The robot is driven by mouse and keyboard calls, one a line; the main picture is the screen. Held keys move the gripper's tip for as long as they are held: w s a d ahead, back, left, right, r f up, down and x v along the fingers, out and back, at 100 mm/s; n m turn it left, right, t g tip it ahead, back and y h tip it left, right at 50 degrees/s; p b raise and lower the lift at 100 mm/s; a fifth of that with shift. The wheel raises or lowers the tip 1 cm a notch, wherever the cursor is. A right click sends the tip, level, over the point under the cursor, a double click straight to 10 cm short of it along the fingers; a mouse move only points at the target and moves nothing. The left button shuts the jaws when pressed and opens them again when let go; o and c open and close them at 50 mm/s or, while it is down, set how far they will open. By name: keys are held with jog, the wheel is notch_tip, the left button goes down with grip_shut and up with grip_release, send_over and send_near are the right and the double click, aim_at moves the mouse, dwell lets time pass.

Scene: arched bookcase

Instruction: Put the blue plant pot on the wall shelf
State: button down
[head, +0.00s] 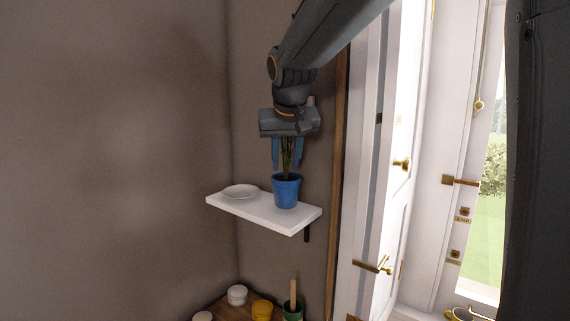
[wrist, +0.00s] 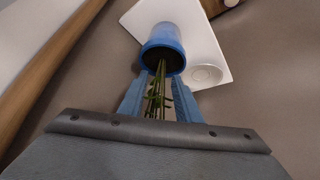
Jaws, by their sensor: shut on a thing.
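The blue plant pot (head: 286,192) is upright at the wall shelf (head: 256,208), over its right part; it looks to be at the board's surface, but I cannot tell whether it touches. The pot also shows in the wrist view (wrist: 163,47), with dark soil and green stems. My gripper (head: 287,158) is above the pot, pointing down, its blue fingers shut on the plant's stems. In the wrist view the fingers (wrist: 160,98) lie on both sides of the stems. The white shelf also shows in the wrist view (wrist: 205,48).
A white plate (head: 241,191) lies on the shelf's left part, apart from the pot. Below is a wooden surface (head: 237,312) with white, yellow and green pots (head: 262,309). A white door with brass handles (head: 385,180) stands to the right. The shelf's front middle is bare.

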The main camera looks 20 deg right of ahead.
jog(key=shift+f, duration=0.85)
jog(key=c, duration=1.3)
grip_release()
